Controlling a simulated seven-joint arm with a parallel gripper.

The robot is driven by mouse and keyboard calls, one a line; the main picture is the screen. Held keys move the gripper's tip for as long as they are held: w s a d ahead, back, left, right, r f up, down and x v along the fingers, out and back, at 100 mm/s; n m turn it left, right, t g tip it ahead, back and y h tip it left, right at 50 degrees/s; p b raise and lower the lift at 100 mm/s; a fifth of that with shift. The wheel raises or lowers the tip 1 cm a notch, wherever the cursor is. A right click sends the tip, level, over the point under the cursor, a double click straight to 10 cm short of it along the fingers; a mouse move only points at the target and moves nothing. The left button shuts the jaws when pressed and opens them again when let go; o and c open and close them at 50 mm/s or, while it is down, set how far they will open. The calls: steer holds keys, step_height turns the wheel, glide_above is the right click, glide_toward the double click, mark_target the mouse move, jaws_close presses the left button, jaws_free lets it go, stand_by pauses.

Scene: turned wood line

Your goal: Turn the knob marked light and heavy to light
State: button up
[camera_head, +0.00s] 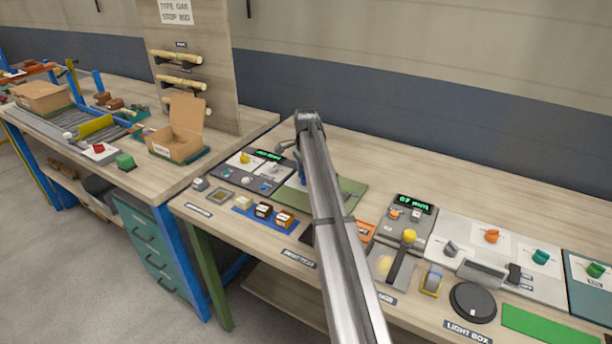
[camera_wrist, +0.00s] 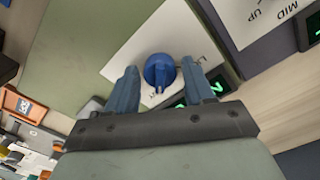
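A blue round knob (camera_wrist: 159,70) with a raised grip bar sits on a white plate (camera_wrist: 128,56) in the wrist view. My gripper (camera_wrist: 161,75) is open, with one blue-grey finger on each side of the knob. Small gaps seem to show between the fingers and the knob; contact is unclear.
A green mat (camera_head: 349,190) lies beside the plate. A left control panel (camera_head: 243,162) carries yellow and teal knobs. On the right are a panel with a green display (camera_head: 412,203), an orange knob (camera_head: 491,236), a teal knob (camera_head: 541,257) and a black disc (camera_head: 473,300).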

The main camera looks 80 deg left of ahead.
steer(key=c, duration=0.8)
steer(key=shift+n, duration=0.4)
steer(key=n, duration=0.3)
steer(key=shift+n, duration=0.4)
steer(key=n, duration=0.4)
steer(key=shift+n, duration=0.3)
steer(key=n, duration=0.4)
steer(key=shift+n, duration=2.5)
